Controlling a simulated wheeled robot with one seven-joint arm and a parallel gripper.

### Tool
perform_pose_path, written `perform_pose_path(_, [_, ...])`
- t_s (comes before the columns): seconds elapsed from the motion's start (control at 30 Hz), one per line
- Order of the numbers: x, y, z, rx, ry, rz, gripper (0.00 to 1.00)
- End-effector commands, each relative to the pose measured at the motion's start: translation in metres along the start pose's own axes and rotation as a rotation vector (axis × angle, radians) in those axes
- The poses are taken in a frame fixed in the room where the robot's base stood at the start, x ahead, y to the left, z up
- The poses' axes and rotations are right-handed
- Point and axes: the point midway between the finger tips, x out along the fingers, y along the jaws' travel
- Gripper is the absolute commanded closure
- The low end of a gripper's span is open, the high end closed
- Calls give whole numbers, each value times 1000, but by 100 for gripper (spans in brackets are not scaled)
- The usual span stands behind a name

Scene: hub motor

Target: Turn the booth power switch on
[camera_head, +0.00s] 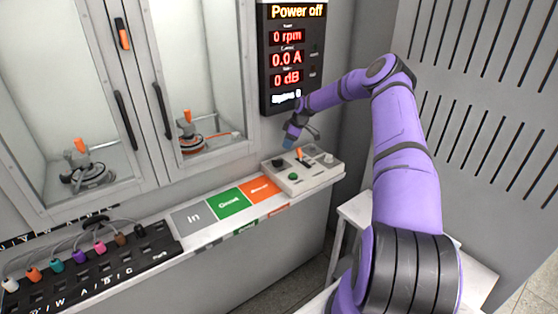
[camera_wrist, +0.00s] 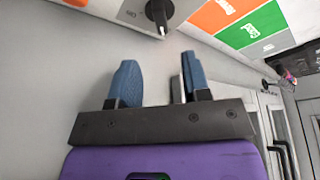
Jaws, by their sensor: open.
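A pale control box (camera_head: 322,176) sits at the right end of the ledge. It carries a black knob (camera_head: 278,162), an orange lever (camera_head: 299,154), a green button (camera_head: 293,176) and other small controls. I cannot tell which control is the booth power switch. The display (camera_head: 291,50) above reads "Power off". My gripper (camera_head: 288,143) hangs above the back left part of the box, apart from it. In the wrist view my gripper (camera_wrist: 160,80) has its blue fingers spread with nothing between them. A black knob (camera_wrist: 158,14) shows beyond the fingertips.
Green (camera_head: 229,203), orange (camera_head: 259,189) and grey (camera_head: 194,217) labelled zones lie left of the box. A black rack (camera_head: 100,262) with several coloured plugs is farther left. Two glass-doored booths hold motors (camera_head: 85,176) (camera_head: 194,138). A slotted grey panel (camera_head: 480,90) stands right.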

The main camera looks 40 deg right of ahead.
Motion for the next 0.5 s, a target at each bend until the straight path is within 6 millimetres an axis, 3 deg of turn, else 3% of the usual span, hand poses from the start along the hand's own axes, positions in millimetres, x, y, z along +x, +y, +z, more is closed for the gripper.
perform_pose_path(0.5, [80,-1,0,1,0,-2,56])
